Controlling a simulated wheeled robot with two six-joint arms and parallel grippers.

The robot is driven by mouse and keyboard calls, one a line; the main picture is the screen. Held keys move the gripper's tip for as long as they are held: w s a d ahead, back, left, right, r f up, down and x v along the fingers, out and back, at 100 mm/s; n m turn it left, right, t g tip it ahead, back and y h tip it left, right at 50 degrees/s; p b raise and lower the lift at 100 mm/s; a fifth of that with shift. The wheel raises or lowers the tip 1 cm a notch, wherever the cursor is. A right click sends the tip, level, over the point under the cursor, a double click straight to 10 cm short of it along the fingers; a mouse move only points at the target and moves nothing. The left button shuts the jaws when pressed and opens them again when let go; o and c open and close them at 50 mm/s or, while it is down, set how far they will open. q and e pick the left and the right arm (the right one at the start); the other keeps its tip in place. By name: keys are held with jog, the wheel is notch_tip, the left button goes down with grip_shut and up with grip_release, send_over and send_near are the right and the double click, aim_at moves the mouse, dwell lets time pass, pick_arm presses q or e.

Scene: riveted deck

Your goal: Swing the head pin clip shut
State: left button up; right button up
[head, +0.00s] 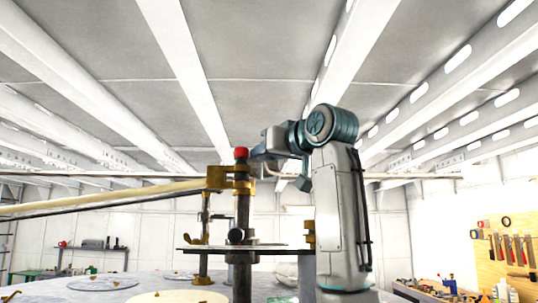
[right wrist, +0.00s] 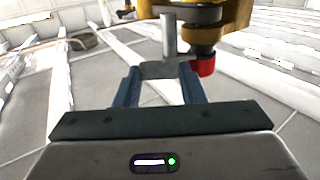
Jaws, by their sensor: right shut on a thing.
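A dark upright pin with a red cap (head: 241,153) stands in the middle of the head view, with a gold clip (head: 237,186) around or against its upper part. In the right wrist view the gold clip (right wrist: 228,15) is at the top, with the red cap (right wrist: 204,67) just right of the fingers. My right gripper (right wrist: 160,72) is shut on a grey metal piece (right wrist: 168,40) with a short post, close to the clip. In the head view this gripper (head: 258,150) is beside the red cap, its fingertips partly hidden. Whether the clip is closed cannot be told. My left gripper is out of view.
A flat dark plate (head: 205,248) crosses the pin lower down. A long pale bar (head: 105,197) runs from the clip to the left. A second gold fitting (head: 203,240) stands left of the pin. A tool board (head: 507,250) is far right. Ceiling beams pass overhead.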

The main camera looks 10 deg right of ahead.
jog(key=o, duration=0.9)
jog(key=shift+o, duration=0.4)
jog(key=shift+d+f, duration=0.1)
jog(key=shift+d, duration=0.15)
jog(key=shift+a, duration=0.15)
